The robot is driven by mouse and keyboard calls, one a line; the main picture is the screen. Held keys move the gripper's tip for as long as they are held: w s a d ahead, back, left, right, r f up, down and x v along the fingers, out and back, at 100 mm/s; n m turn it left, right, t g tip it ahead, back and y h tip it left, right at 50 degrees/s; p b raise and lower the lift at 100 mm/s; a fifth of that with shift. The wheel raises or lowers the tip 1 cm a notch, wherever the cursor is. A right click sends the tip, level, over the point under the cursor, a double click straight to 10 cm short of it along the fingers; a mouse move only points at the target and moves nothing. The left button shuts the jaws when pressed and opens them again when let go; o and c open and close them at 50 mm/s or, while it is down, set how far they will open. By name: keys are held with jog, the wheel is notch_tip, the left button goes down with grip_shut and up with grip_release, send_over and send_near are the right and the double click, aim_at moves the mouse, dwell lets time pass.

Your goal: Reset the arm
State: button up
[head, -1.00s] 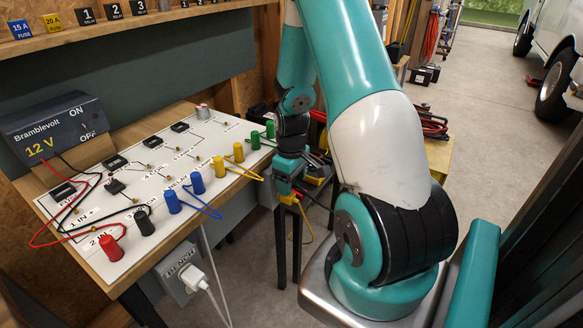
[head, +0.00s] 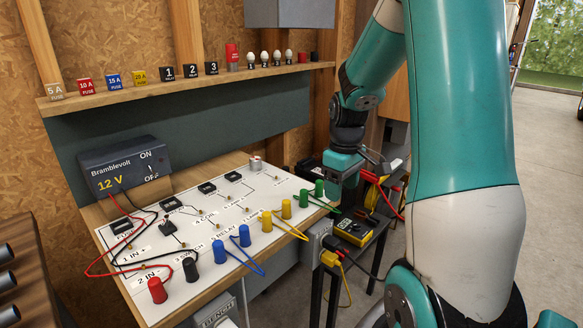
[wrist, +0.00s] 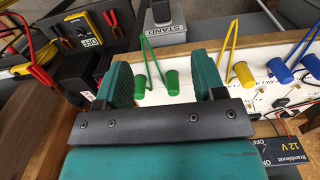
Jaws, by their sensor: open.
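My arm is bent over the right end of the workbench. My gripper (head: 338,190) hangs beside the green plugs (head: 319,188) at the right end of the white circuit board (head: 165,298) in the head view. In the wrist view my gripper (wrist: 164,85) shows two teal fingers spread apart. The green plugs (wrist: 172,80) appear in the gap between the fingers, beyond the gripper's dark bar. I cannot tell how far off they are. Nothing is held.
A 12 V power supply (head: 122,168) stands at the board's back left. A shelf (head: 190,87) with fuses, relays and bulbs runs along the wall. A yellow multimeter (head: 355,228) lies on a small stand at right. Open floor (head: 545,190) lies farther right.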

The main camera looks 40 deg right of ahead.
jog(key=a+r+n+t+y+p, duration=0.1)
jog(key=a+r, duration=0.3)
jog(key=a, duration=0.6)
jog(key=a+r+n+y+p, duration=0.15)
jog(key=a+r, duration=0.25)
jog(key=a, duration=0.6)
jog(key=s+a+r+n+y+p, duration=0.1)
jog(key=s+a+r, duration=0.1)
jog(key=s+a, duration=0.4)
jog(key=s+a+r+n+g+p, duration=0.1)
jog(key=s+a+r+n, duration=0.1)
jog(key=s+a, duration=0.4)
jog(key=a, duration=0.3)
jog(key=shift+s+r+y, duration=0.25)
jog(key=shift+r+y, duration=0.1)
jog(key=shift+r, duration=0.05)
jog(key=shift+n, duration=0.25)
